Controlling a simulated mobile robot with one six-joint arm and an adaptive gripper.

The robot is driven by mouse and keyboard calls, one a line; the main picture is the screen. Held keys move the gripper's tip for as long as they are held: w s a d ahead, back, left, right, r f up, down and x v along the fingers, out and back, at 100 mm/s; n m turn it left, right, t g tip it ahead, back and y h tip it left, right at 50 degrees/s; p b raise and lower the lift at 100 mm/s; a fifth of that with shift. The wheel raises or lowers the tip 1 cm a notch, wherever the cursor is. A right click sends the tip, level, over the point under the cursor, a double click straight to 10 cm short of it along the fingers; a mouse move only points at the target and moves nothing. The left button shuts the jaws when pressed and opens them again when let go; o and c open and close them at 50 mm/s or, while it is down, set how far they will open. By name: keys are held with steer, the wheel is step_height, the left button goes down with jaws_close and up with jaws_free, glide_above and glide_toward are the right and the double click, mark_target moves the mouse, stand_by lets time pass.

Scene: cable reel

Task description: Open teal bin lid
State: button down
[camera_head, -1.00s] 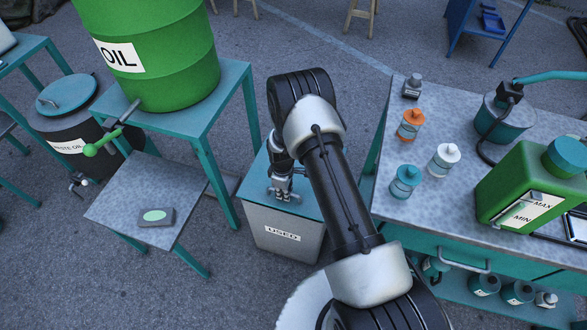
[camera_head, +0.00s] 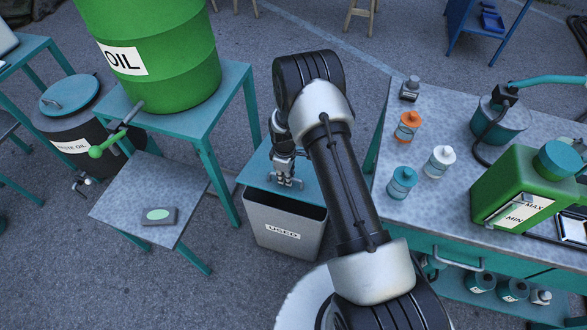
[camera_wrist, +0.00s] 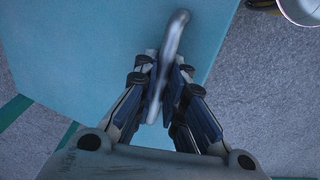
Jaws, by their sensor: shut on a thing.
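The grey bin (camera_head: 282,229) labelled USED stands on the floor in the middle of the head view. Its teal lid (camera_head: 260,168) is tilted up at the front, and a dark opening shows between the lid and the front rim. My gripper (camera_head: 287,182) is at the lid's front part. In the wrist view my gripper (camera_wrist: 163,85) is shut on the pale bar handle (camera_wrist: 176,38) of the teal lid (camera_wrist: 100,40). The bin's inside is too dark to make out.
A teal stand with the green OIL drum (camera_head: 165,60) and a lower shelf (camera_head: 130,190) is left of the bin. A workbench (camera_head: 440,205) with small bottles and a green canister (camera_head: 525,185) is close on the right. A dark waste-oil drum (camera_head: 60,130) stands far left.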

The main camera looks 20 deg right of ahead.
steer(key=r, duration=0.1)
steer(key=w+d+r, duration=0.1)
steer(key=shift+w+r+p, duration=0.25)
steer(key=shift+r+p, duration=0.1)
steer(key=w+d+r, duration=0.7)
steer(key=w+r, duration=0.3)
steer(key=r, duration=0.2)
steer(key=shift+w+d+r, duration=0.35)
steer(key=shift+d, duration=0.05)
stand_by(0.9)
steer(key=shift+r, duration=0.1)
